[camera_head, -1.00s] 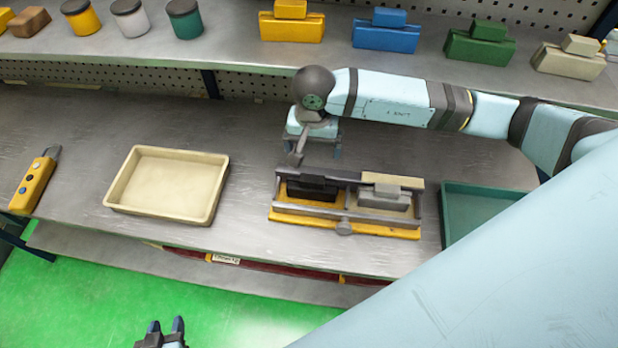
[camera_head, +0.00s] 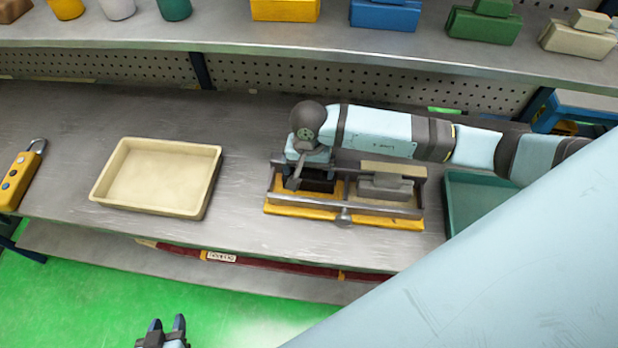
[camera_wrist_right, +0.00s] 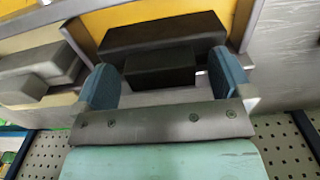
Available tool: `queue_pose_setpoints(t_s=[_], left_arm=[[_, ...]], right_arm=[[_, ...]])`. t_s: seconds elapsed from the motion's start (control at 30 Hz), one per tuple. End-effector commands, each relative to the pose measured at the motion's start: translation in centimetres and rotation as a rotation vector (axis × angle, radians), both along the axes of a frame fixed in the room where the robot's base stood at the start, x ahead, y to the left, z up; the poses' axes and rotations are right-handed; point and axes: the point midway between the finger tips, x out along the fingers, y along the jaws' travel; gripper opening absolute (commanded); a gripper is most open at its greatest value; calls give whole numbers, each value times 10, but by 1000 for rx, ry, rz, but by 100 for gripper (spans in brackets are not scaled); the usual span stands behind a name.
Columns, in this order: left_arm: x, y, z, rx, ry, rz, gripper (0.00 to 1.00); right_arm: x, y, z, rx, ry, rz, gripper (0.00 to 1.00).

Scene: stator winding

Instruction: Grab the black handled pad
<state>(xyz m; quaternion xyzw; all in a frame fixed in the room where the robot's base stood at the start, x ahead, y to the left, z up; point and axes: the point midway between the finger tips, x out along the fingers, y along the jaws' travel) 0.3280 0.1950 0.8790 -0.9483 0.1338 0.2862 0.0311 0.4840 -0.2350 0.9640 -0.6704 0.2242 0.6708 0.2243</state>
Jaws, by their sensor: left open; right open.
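The black handled pad (camera_wrist_right: 160,40) lies in the left compartment of the yellow-based fixture (camera_head: 290,211). In the head view only a dark part of it (camera_head: 318,186) shows below my right gripper (camera_head: 308,172). In the right wrist view my right gripper (camera_wrist_right: 165,88) is open, with one blue finger on each side of the pad's handle (camera_wrist_right: 160,66). I cannot tell whether the fingers touch it. A grey handled pad (camera_head: 386,186) sits in the right compartment and also shows in the right wrist view (camera_wrist_right: 38,75). My left gripper (camera_head: 167,325) is open and empty at the bottom, away from the table.
A beige tray (camera_head: 207,200) stands left of the fixture and a green tray (camera_head: 455,215) stands right of it. A yellow handheld control (camera_head: 18,180) lies at the far left. Several coloured blocks and jars stand on the shelf (camera_head: 225,38) behind. Bare table lies between the beige tray and fixture.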

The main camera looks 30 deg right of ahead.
Motion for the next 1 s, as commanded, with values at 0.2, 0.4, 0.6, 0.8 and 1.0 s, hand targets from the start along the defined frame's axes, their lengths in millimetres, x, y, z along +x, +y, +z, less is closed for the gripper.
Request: queue_pose_setpoints(t_s=[0.2, 0.4, 0.6, 0.8, 1.0], left_arm=[[-1, -1, 1, -1, 0, -2, 43], [-1, 1, 1, 1, -2, 0, 43], [0, 3, 1, 2, -3, 3, 43], [0, 3, 2, 4, -3, 3, 43], [0, 3, 11, 5, -3, 3, 43]], right_arm=[[0, 0, 1, -1, -1, 0, 82], [0, 0, 1, -1, -1, -1, 36], [1, 0, 2, 0, -1, -1, 11], [1, 0, 5, 0, -2, -1, 11], [2, -1, 22, -1, -3, -2, 11]])
